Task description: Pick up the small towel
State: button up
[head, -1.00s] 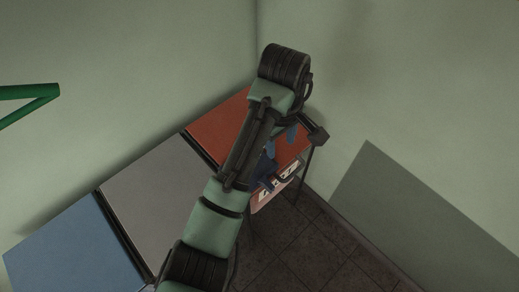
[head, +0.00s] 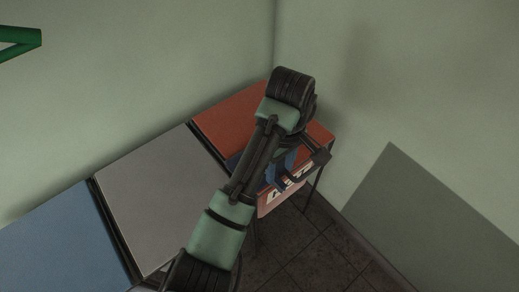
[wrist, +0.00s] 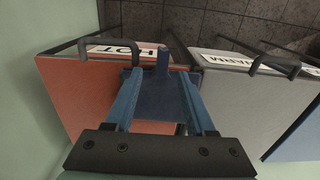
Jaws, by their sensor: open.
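The small towel looks to be the dark navy cloth (wrist: 160,106) by the inner front corner of the red lid in the wrist view. In the head view a dark patch of it (head: 234,160) shows beside my arm, which hides much of the rest. My gripper (wrist: 161,76) is open, its two blue fingers apart on either side of the cloth in the picture. I cannot tell whether they touch it. The fingers also show in the head view (head: 281,170).
The red HOT lid (head: 215,123), grey WARM lid (head: 150,185) and blue lid (head: 55,240) stand in a row along the wall. Dark handles (wrist: 112,42) (wrist: 275,62) stick out at the front. The tiled floor (head: 300,245) in front is clear.

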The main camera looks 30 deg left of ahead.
aim_at(277, 179)
notch_tip(277, 179, down, 5)
jog(key=shift+s+a+r+b, duration=0.15)
jog(key=shift+r+b, duration=0.05)
jog(key=shift+b, duration=0.6)
jog(key=shift+c, duration=0.2)
grip_shut()
